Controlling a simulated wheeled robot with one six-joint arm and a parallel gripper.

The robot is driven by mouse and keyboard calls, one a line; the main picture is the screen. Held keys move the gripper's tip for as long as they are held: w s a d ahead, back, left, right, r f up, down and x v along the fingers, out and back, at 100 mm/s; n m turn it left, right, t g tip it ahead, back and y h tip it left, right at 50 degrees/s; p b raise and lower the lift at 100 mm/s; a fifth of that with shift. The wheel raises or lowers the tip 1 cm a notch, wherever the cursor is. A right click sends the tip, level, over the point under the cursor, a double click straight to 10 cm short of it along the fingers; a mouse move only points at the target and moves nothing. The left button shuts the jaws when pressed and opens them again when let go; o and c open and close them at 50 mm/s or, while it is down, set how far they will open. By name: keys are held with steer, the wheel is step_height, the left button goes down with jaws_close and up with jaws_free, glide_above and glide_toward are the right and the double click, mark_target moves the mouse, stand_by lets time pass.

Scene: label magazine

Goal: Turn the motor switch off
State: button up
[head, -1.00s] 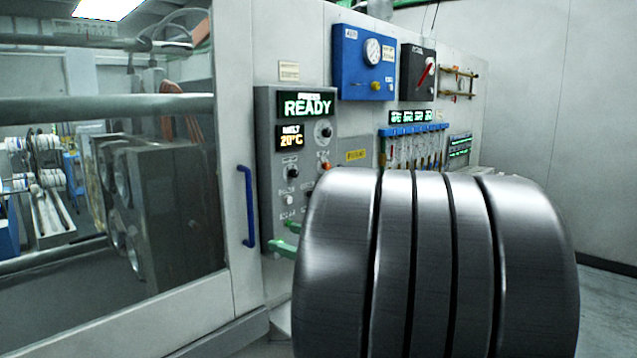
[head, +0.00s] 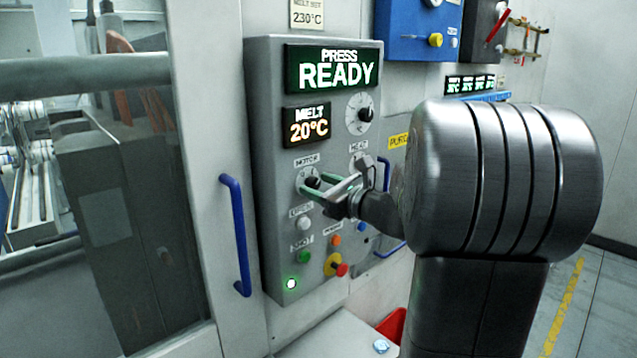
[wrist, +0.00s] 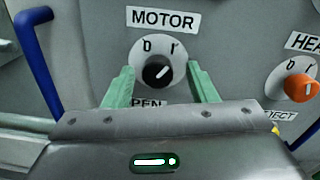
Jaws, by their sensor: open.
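The motor switch (wrist: 157,73) is a round black knob on a pale dial, under a MOTOR label, in the wrist view. Its white line points up and right, toward the right-hand mark. It also shows on the grey control panel (head: 262,120) in the head view, where the switch (head: 312,182) is partly covered by my gripper. My gripper (wrist: 161,86) is open, with one green finger on each side of the knob and slightly below it in the picture. In the head view my gripper (head: 319,190) is at the panel. I cannot tell whether the fingers touch the knob.
An orange-red HEAT knob (wrist: 299,88) is to the right. White, green and orange buttons and a red emergency stop (head: 341,270) sit below. A blue handle (head: 236,235) is on the left, and a blue box (head: 408,35) is above right. The panel shows READY.

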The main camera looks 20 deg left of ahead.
steer(key=shift+a, duration=0.35)
steer(key=shift+c, duration=0.2)
steer(key=c, duration=0.9)
